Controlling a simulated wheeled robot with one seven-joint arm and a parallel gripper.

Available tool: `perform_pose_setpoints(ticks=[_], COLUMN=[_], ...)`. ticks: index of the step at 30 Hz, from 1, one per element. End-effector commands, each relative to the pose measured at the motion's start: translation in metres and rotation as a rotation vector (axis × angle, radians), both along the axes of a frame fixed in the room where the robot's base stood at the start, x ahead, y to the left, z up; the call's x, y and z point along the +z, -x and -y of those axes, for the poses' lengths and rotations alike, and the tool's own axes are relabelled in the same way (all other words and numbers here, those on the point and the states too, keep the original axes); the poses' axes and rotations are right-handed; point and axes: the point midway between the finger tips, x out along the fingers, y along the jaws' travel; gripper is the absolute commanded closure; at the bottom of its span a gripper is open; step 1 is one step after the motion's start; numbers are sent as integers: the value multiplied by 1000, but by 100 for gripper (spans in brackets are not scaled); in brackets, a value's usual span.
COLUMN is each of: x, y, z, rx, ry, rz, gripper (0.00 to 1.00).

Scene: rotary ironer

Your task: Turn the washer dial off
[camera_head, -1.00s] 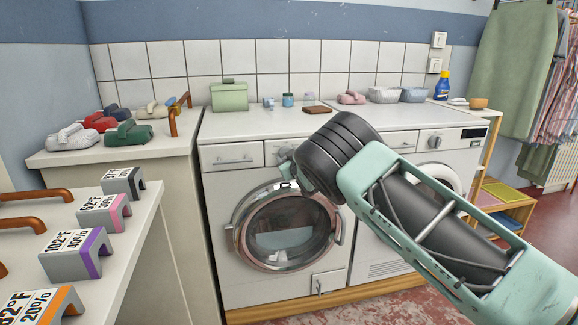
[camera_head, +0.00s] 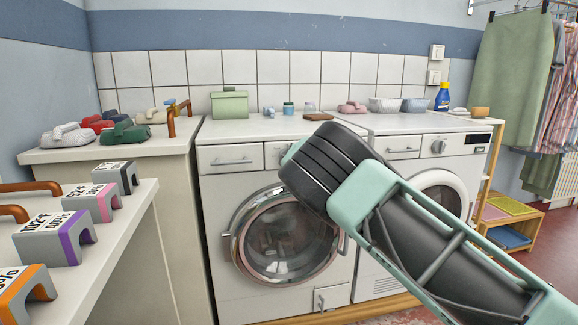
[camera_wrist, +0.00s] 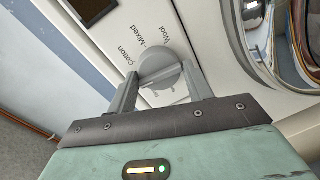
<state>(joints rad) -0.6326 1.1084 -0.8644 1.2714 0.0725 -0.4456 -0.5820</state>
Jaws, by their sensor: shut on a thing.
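The left washer (camera_head: 217,190) has a round glass door and stands under a white counter, beside a second washer (camera_head: 438,146). Its grey dial (camera_wrist: 160,68) shows in the wrist view, with the words Cotton, Mixed and Wool printed around it. My gripper (camera_wrist: 160,71) has one finger on each side of the dial and is shut on it. I cannot tell clearly which mark the dial points to. In the head view my arm's dark wrist covers the dial and most of the gripper.
A side counter (camera_head: 65,155) with several coloured iron-shaped objects stands at the left. Nearer, a white surface (camera_head: 130,215) carries grey blocks with temperature labels. A green box (camera_head: 229,104) and bowls (camera_head: 384,104) stand on the washer top. A low wooden shelf (camera_head: 490,230) is at the right.

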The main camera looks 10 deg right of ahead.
Motion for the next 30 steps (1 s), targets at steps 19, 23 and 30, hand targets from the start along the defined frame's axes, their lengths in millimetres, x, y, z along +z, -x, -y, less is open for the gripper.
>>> perform_pose_setpoints(ticks=[19, 23, 30], x=[4, 4, 2], y=[-1, -1, 0], z=[3, 2, 1], rx=[-3, -3, -1], ry=[102, 101, 101], rz=[4, 5, 3], gripper=[72, 72, 30])
